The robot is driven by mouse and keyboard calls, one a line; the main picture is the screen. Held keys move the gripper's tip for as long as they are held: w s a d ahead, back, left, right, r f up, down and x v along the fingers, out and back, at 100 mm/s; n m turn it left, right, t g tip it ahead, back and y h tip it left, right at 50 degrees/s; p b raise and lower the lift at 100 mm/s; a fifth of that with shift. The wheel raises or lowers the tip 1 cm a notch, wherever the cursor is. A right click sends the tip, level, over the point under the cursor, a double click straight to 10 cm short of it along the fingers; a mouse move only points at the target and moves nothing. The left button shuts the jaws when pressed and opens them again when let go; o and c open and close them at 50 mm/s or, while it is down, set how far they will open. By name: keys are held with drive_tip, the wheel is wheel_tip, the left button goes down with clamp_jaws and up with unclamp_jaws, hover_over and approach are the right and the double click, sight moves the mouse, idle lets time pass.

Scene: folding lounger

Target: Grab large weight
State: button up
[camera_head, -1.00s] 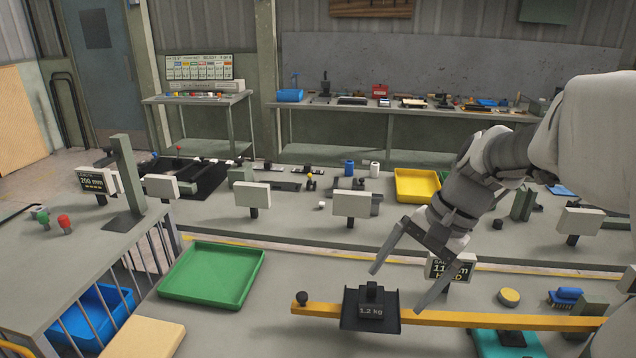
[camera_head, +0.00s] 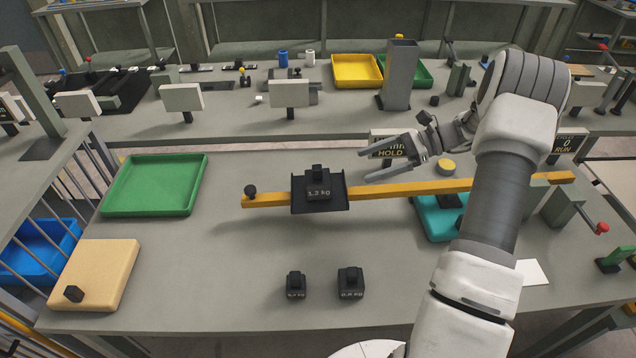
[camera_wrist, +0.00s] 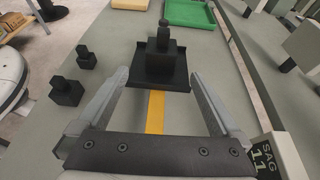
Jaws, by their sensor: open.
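The large weight (camera_head: 318,186) is a black block with a knob on top, marked 1.2 kg. It sits upright on a black tray (camera_head: 321,207) on the yellow beam (camera_head: 400,190). In the wrist view the weight (camera_wrist: 161,62) and its tray (camera_wrist: 120,80) lie ahead, beyond my fingertips. My gripper (camera_head: 362,167) is open and empty, just right of the weight and apart from it, with its fingers pointing left. In the wrist view the open fingers (camera_wrist: 158,90) straddle the line of the beam.
Two smaller black weights (camera_head: 296,284) (camera_head: 350,282) stand on the bench in front. A HOLD sign (camera_head: 392,150) stands close behind my gripper. The bench front is clear around the small weights.

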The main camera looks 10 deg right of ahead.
sight(328, 176)
drive_tip(key=x, duration=1.1)
drive_tip(key=shift+a+f, duration=0.1)
drive_tip(key=shift+a, duration=0.05)
drive_tip(key=shift+x, duration=2.9)
drive_tip(key=shift+w+f, duration=0.1)
drive_tip(key=shift+w, duration=0.05)
drive_tip(key=shift+c, duration=0.3)
clamp_jaws()
